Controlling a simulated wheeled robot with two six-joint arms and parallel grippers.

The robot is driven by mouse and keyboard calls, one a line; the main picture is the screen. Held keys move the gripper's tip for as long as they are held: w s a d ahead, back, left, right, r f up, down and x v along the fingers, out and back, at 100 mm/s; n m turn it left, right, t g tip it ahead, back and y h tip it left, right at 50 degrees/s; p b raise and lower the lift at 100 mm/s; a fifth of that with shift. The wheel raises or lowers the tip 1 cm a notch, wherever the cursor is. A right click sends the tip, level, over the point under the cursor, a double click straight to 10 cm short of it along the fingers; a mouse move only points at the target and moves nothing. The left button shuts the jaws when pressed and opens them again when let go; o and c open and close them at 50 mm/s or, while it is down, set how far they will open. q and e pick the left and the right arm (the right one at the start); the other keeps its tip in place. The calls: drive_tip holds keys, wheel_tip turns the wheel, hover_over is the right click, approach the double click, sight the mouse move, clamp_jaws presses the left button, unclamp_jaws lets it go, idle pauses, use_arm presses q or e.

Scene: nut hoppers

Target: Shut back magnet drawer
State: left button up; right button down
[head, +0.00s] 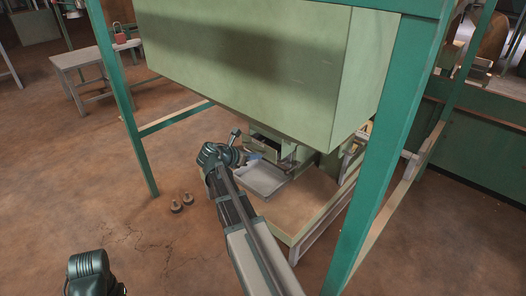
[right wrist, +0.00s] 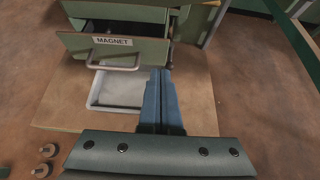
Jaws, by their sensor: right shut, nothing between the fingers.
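The magnet drawer (right wrist: 75,43) is green, with a "MAGNET" label and a grey bar handle (right wrist: 112,67) on its front. It stands pulled out in the right wrist view, its dark inside showing behind the front. In the head view, it shows small under the big green hopper. My right gripper (right wrist: 160,75) is shut and empty, its blue fingers pointing at the right end of the drawer front, just right of the handle. I cannot tell whether they touch. In the head view, my right gripper (head: 254,156) is beside the drawer. A left arm part shows bottom left, without visible fingers.
A pale tray (head: 264,179) lies below the drawer on a wooden platform (head: 300,205). The large green hopper (head: 240,65) hangs overhead between green posts (head: 385,150). The floor at left is mostly free.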

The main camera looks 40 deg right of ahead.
drive_tip(key=p+v, duration=0.1)
drive_tip(key=v, duration=0.4)
drive_tip(key=shift+d+r+p, duration=0.1)
drive_tip(key=shift+p, duration=0.3)
drive_tip(key=c, duration=1.5)
unclamp_jaws()
drive_tip(key=shift+a+r, duration=0.2)
drive_tip(key=shift+a, duration=0.45)
drive_tip(key=shift+c, duration=0.2)
